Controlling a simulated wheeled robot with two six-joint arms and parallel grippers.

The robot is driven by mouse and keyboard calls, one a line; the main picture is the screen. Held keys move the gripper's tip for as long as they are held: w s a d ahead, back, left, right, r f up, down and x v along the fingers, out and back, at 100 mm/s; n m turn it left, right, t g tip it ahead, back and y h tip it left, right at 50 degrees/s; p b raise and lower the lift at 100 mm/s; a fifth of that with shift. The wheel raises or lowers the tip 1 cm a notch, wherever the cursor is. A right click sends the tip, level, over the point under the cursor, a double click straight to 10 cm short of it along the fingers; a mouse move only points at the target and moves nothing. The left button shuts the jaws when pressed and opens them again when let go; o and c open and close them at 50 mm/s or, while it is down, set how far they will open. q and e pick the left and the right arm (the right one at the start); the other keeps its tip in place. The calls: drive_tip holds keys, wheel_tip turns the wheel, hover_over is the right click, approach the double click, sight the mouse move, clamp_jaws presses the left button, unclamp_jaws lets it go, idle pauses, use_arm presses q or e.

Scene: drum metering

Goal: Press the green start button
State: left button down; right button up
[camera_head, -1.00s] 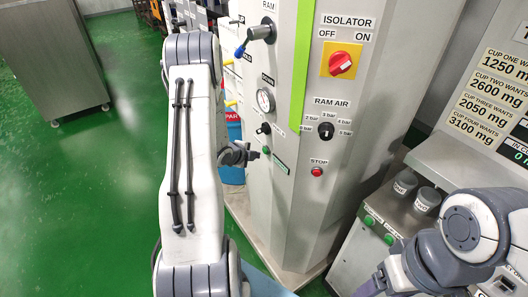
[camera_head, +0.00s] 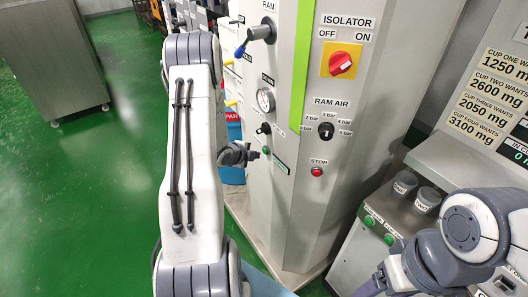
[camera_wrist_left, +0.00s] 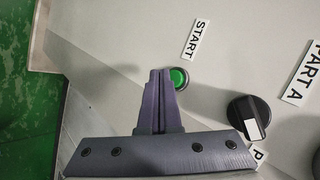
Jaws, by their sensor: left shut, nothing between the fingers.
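The green start button (camera_wrist_left: 179,77) sits in a dark ring on the grey panel in the left wrist view, beside a white START label (camera_wrist_left: 196,40). In the head view the button (camera_head: 266,150) is small on the side face of the ram cabinet. My left gripper (camera_wrist_left: 160,75) is shut and empty, its fingertips just left of the button and partly overlapping its edge. I cannot tell whether they touch it. In the head view the left gripper (camera_head: 252,155) points at this panel from the left.
On the front face are a red isolator switch (camera_head: 341,63) and a red stop button (camera_head: 317,171). My right arm is over the metering station at lower right.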

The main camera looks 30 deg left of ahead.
idle(0.4)
use_arm(q)
drive_tip(key=shift+w+d, duration=0.15)
drive_tip(key=shift+w, duration=0.25)
drive_tip(key=shift+w+d+b, duration=0.2)
drive_tip(key=shift+w+b, duration=0.2)
idle(0.6)
drive_tip(key=shift+s+a, duration=0.1)
drive_tip(key=shift+s, duration=0.05)
drive_tip(key=shift+s+a, duration=0.25)
drive_tip(key=shift+s, duration=0.4)
drive_tip(key=s, duration=0.1)
drive_tip(key=s+a, duration=0.1)
drive_tip(key=s, duration=0.1)
drive_tip(key=s+a, duration=0.1)
drive_tip(key=shift+s+b, duration=0.35)
idle(0.8)
